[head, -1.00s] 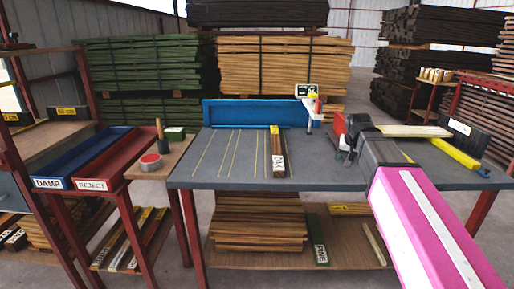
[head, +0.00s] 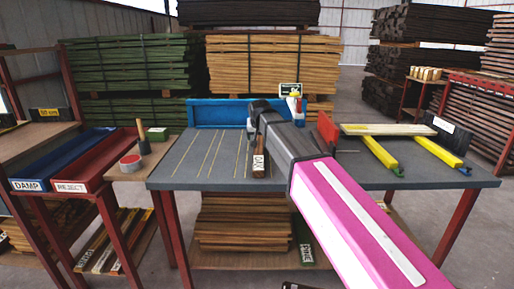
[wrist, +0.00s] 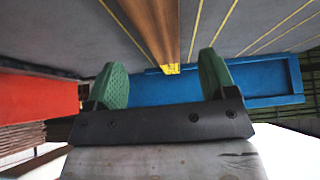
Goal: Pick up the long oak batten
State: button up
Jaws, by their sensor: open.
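The long oak batten (head: 259,166) lies on the grey workbench, with its OAK label at the near end. In the head view my dark wrist hides its far part. In the wrist view the batten (wrist: 157,25) is a brown bar running down from the top edge to a yellow-marked end (wrist: 170,69). My gripper (wrist: 162,79) is open, with one green finger on each side of the batten's line in that view. The fingers show no clear contact with it, and I cannot tell the height between them. In the head view the fingertips are hidden.
The workbench (head: 215,177) has yellow lines and a blue back panel (head: 221,112). A pale board (head: 390,129) rests on yellow supports at the right, near a red part (head: 327,128). Blue DAMP (head: 65,157) and red REJECT (head: 110,155) trays stand left.

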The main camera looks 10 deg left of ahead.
aim_at(258, 146)
jog(key=shift+x, duration=3.2)
jog(key=shift+s+a, duration=0.1)
jog(key=shift+c, duration=0.3)
jog(key=c, duration=1.2)
jog(key=shift+r, duration=0.15)
jog(key=shift+c, duration=0.2)
